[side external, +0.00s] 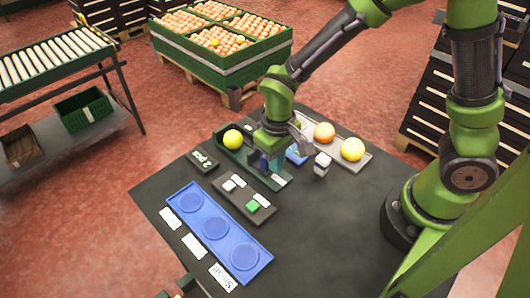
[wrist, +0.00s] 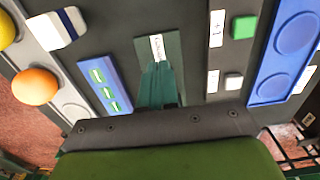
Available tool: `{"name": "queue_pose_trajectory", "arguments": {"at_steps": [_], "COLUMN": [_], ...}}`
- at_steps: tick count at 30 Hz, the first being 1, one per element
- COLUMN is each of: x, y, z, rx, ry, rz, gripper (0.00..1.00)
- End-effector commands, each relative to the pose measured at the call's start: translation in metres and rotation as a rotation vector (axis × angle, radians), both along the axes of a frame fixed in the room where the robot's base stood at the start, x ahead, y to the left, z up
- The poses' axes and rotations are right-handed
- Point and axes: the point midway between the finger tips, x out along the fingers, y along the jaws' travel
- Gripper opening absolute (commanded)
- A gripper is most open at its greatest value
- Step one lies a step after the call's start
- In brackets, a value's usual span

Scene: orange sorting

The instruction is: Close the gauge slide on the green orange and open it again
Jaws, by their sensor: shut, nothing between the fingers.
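The dark green gauge (side external: 225,133) stands on the black table, with a yellow orange (side external: 233,139) in its far left end. Its near end carries a white label (side external: 279,180), and a label strip (wrist: 157,48) shows in the wrist view ahead of my fingers. My gripper (side external: 272,168) is shut and empty, pointing down over the near part of the gauge, and hides the slide. In the wrist view its green fingers (wrist: 160,88) are together; I cannot tell whether they touch the slide. No plainly green orange shows; a yellow-green patch (side external: 301,124) is partly hidden behind my arm.
A grey tray (side external: 366,160) at right holds an orange fruit (side external: 324,132) and a yellow one (side external: 353,149). A white block (side external: 322,162) stands close by. A blue tray (side external: 188,205) with round hollows and a dark tray (side external: 226,194) with small blocks lie in front.

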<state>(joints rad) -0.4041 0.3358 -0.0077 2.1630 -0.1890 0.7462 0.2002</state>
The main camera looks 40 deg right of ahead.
Motion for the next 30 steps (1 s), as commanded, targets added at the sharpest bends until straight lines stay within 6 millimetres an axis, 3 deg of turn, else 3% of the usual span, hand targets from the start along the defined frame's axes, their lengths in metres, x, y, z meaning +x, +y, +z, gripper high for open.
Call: {"name": "queue_pose_trajectory", "arguments": {"at_steps": [16, 30], "x": [0.017, 0.019], "y": [0.000, 0.000], "z": [0.000, 0.000], "rx": [0.000, 0.000], "ry": [0.000, 0.000], "rz": [0.000, 0.000], "gripper": [0.00, 0.00]}}
